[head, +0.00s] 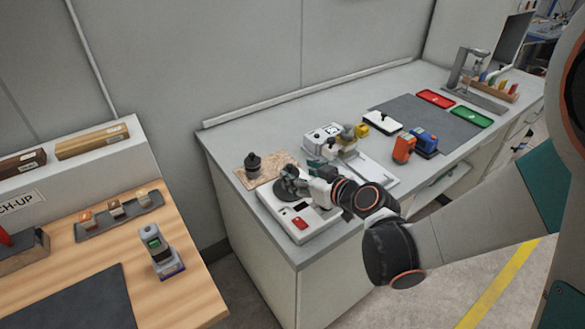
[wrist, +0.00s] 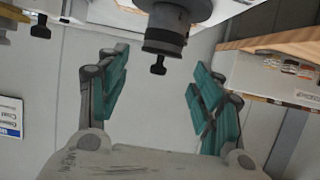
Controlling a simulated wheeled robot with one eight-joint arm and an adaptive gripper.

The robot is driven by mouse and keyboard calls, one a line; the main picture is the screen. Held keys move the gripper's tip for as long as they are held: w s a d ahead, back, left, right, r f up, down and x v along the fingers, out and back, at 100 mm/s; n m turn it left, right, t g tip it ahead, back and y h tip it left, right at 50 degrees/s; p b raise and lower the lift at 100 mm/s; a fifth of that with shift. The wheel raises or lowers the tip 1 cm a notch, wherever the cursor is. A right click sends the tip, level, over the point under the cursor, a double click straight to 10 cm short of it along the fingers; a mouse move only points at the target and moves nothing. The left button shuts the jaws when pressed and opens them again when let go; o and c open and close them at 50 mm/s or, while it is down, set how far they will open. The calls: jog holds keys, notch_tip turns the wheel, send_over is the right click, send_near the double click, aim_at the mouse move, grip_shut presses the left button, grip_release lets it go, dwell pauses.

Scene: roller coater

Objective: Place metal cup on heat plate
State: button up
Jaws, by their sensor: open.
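The metal cup (head: 253,164) is dark grey with a black knob on top. It stands upright on a speckled tan board at the bench's left end. In the wrist view the cup (wrist: 165,28) shows upside down at top centre, beyond the fingertips, its knob toward my gripper. The heat plate (head: 275,206) is a white unit with a red front panel, to the right of and nearer than the cup. My gripper (head: 290,178) is over it in the head view and hides part of its top. In the wrist view my gripper (wrist: 155,85) has its teal fingers wide apart, with nothing between them.
The tan board (head: 277,163) lies beside the heat plate. White instruments (head: 322,138) stand just behind my gripper. Orange and blue devices (head: 425,142) and red and green trays (head: 435,98) are farther right. A wooden table (head: 185,292) stands left, across a gap.

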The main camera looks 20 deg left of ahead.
jog(key=p+v, duration=0.1)
jog(key=v, duration=0.5)
